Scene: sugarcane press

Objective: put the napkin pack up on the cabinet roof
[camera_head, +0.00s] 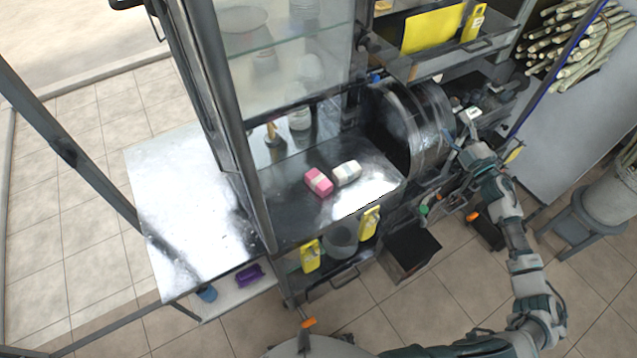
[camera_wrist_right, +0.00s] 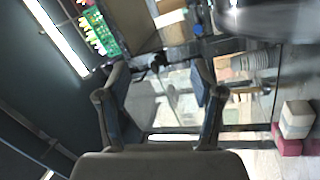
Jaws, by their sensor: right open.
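Two small packs lie side by side on the dark metal counter inside the glass-sided cabinet (camera_head: 236,130): a pink pack (camera_head: 318,182) and a white pack (camera_head: 347,173). I cannot tell which is the napkin pack. In the right wrist view, a white pack (camera_wrist_right: 297,118) and pink packing (camera_wrist_right: 287,143) show at the right edge, outside the jaws. My right gripper (camera_head: 455,141) is beside the metal drum, right of the packs and apart from them. Its two fingers (camera_wrist_right: 160,95) stand open with nothing between. The cabinet roof cannot be made out. My left gripper is out of view.
The metal drum (camera_head: 425,120) stands between my right gripper and the packs. A yellow board (camera_head: 432,29) stands on the upper shelf. A bare metal side table (camera_head: 180,200) is at left. A stool (camera_head: 580,228) is at right.

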